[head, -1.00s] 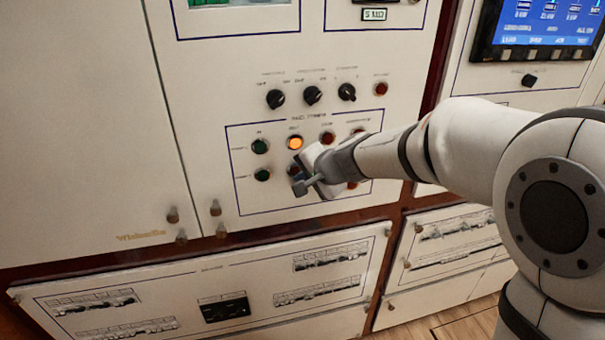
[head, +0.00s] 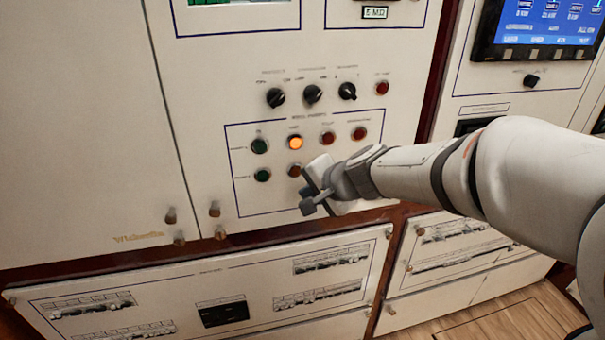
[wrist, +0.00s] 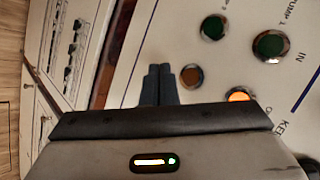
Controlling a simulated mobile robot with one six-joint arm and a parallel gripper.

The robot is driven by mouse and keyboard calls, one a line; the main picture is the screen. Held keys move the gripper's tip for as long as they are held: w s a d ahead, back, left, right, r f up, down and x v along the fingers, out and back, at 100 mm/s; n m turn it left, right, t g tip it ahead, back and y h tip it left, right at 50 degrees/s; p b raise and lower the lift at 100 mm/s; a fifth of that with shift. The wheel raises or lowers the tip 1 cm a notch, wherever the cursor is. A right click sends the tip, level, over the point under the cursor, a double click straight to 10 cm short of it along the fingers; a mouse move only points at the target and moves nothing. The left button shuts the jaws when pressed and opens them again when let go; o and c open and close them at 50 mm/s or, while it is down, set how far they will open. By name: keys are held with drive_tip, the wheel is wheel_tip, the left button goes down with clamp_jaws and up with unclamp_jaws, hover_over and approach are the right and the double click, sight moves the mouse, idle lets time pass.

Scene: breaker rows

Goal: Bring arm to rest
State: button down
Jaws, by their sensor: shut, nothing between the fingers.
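My gripper shows in the wrist view (wrist: 160,84) with its two dark fingers together and nothing between them. In the head view my arm comes in from the right, and the gripper end is in front of the lower right part of the framed button group on the white panel (head: 100,110). An unlit amber-brown button (head: 295,170) sits just left of the gripper.
Black rotary knobs (head: 313,95) stick out above the button group. A blue screen (head: 548,25) is at the upper right. Breaker row panels (head: 215,290) lie below, and wooden floor (head: 500,315) shows at the lower right.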

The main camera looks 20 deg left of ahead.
idle(0.4)
drive_tip(key=s+d+f+n+g+h, duration=0.1)
drive_tip(key=s+d+h, duration=0.1)
drive_tip(key=s+d, duration=0.4)
drive_tip(key=s+d+f+n+g+h, duration=0.1)
drive_tip(key=s+d, duration=0.5)
drive_tip(key=d, duration=0.8)
drive_tip(key=s+d+f+n+g+h, duration=0.1)
drive_tip(key=s+d+h, duration=0.4)
drive_tip(key=d, duration=0.5)
drive_tip(key=shift+s+d+f+n, duration=0.4)
drive_tip(key=shift+s+f+n, duration=0.1)
drive_tip(key=shift+s+n, duration=0.35)
